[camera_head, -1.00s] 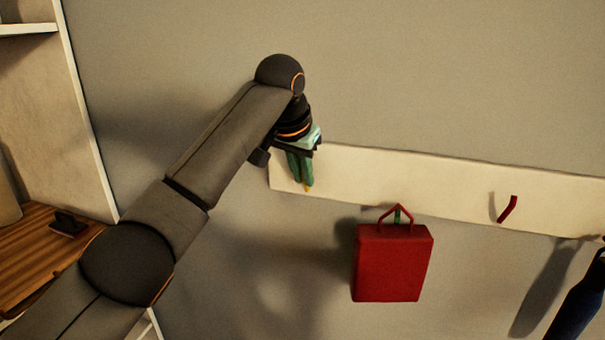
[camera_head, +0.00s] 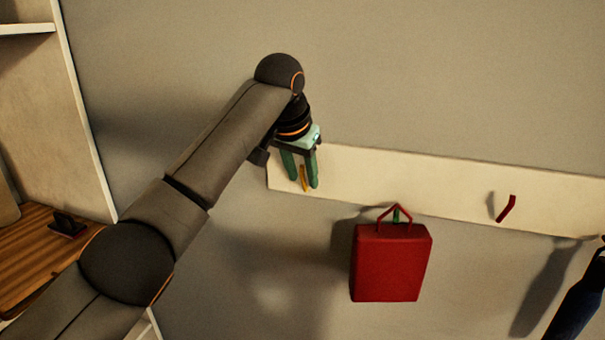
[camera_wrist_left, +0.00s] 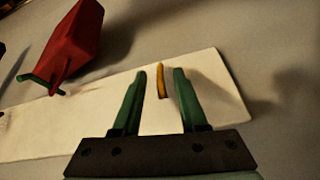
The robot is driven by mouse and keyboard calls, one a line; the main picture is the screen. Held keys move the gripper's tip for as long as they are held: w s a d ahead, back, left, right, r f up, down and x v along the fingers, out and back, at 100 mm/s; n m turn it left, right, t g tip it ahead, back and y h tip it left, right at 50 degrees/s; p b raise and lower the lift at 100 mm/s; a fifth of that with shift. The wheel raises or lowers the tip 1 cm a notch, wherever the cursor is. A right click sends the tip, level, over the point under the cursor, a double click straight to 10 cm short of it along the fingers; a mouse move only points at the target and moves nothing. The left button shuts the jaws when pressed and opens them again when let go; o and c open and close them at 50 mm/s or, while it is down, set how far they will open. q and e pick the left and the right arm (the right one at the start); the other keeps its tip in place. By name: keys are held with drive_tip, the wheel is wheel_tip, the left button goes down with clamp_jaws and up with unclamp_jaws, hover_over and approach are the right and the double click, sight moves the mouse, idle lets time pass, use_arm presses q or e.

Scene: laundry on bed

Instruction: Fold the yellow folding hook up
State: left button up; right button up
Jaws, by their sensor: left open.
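The yellow hook (camera_head: 304,178) is on the left end of the white wall board (camera_head: 440,191). In the head view it shows as a thin yellow strip between the green fingers of my left gripper (camera_head: 301,185). In the left wrist view the hook (camera_wrist_left: 161,80) stands between the two fingertips (camera_wrist_left: 160,72), nearer the right one, with a gap on both sides. My left gripper is open and holds nothing. The hook's exact distance from the fingers is hard to tell. My right gripper is not in view.
A red bag (camera_head: 392,263) hangs on a green hook (camera_head: 396,215) right of my gripper. A red hook (camera_head: 507,208) sticks out empty farther right. A dark blue item (camera_head: 580,295) is at the right edge. A white shelf unit (camera_head: 60,110) stands at the left.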

use_arm(q)
drive_tip(key=b+v, duration=0.1)
drive_tip(key=v, duration=1.1)
drive_tip(key=shift+r, duration=0.2)
drive_tip(key=shift+s+f, duration=0.1)
